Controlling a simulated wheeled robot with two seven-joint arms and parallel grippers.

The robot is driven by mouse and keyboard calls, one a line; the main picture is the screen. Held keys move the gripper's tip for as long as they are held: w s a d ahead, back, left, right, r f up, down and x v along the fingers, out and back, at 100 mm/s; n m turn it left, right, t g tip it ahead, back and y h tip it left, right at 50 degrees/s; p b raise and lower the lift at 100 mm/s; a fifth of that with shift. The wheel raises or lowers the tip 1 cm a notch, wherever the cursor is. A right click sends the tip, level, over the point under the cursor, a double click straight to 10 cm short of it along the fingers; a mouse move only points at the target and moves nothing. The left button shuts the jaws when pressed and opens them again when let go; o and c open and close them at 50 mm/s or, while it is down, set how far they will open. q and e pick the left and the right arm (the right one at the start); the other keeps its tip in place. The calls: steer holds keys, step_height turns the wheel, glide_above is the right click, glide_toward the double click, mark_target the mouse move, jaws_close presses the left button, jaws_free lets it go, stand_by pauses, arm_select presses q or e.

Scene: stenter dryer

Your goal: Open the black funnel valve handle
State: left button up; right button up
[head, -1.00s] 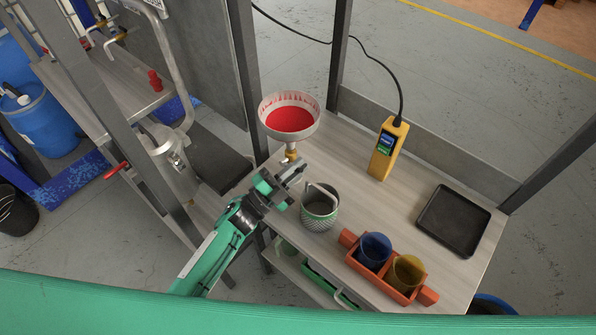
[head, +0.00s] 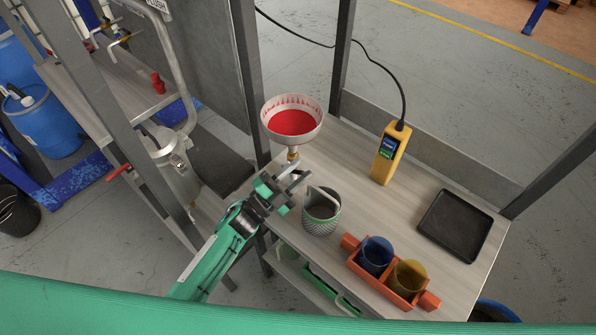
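A grey patterned mug (head: 321,215) stands on the table just right of and below the gripper. My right gripper is out of view.
The table (head: 355,215) also carries a yellow handheld device (head: 388,155) with a cable, a black tray (head: 455,224) and an orange holder (head: 350,243) with a blue cup (head: 376,254) and a yellow cup (head: 406,277). Dark frame posts (head: 247,75) rise near the funnel.

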arm_select(q)
steer(key=b+v, duration=0.5)
steer(key=v, duration=0.8)
steer(key=shift+s+a, duration=0.2)
steer(key=shift+f, duration=0.1)
